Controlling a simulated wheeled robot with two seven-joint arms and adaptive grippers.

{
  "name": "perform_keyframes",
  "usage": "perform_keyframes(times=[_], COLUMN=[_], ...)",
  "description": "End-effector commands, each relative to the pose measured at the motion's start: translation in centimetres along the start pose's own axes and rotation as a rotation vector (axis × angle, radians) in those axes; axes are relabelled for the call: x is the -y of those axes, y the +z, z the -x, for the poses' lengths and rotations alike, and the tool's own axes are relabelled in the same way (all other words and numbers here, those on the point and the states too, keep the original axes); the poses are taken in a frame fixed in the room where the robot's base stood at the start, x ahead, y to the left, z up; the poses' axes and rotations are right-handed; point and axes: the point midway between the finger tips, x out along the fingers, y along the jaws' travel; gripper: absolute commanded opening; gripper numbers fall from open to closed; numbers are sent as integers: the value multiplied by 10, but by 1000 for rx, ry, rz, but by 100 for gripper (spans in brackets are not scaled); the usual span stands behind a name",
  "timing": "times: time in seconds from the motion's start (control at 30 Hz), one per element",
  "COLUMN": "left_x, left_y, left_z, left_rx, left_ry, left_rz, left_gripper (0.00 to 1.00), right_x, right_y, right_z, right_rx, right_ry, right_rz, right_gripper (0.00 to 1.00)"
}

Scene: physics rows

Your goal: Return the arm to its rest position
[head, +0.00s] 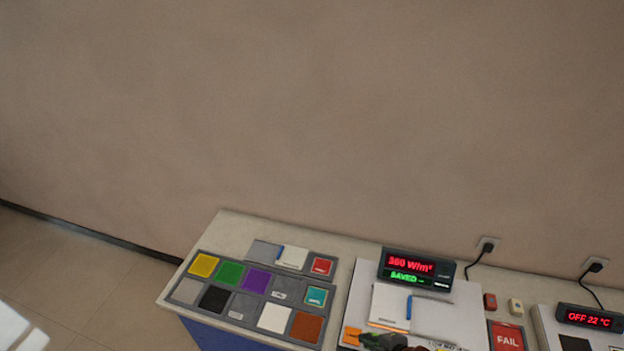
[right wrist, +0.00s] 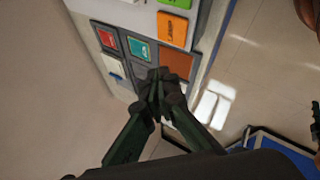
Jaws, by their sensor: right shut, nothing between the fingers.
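My right gripper (head: 385,342) shows at the bottom edge of the head view, low over the front of the white panel (head: 355,309) on the counter. In the right wrist view its dark green fingers (right wrist: 158,86) meet at the tips, shut and empty. They overlap the tile board in that view; I cannot tell the height above it. Most of my right arm is outside the head view. My left gripper is not seen in the head view. A dark shape at the right edge of the right wrist view is too cut off to name.
The counter holds a grey board (head: 232,318) with several coloured tiles, a lit display (head: 418,268) reading "SAVED", a red FAIL sign (head: 507,338) and a second display (head: 590,318). A wall stands behind. Open floor (head: 95,262) lies left of the counter.

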Motion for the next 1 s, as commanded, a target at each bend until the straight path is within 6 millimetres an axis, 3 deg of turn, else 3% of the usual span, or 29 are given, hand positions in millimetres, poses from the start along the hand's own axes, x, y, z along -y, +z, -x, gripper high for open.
perform_keyframes(times=[0.1, 0.3, 0.7, 1.0], left_x=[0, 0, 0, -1], left_y=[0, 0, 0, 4], left_z=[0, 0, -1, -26], left_rx=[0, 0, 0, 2], left_ry=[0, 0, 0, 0], left_rz=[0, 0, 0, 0], left_gripper=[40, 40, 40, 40], right_x=[26, 76, 158, 204], right_y=[38, 91, 141, 171], right_z=[34, 87, 163, 73], right_rx=[126, 323, 602, 606], right_ry=[-9, 8, 88, 48], right_rz=[-439, -967, -1559, -1536], right_gripper=[0, 0, 0, 0])
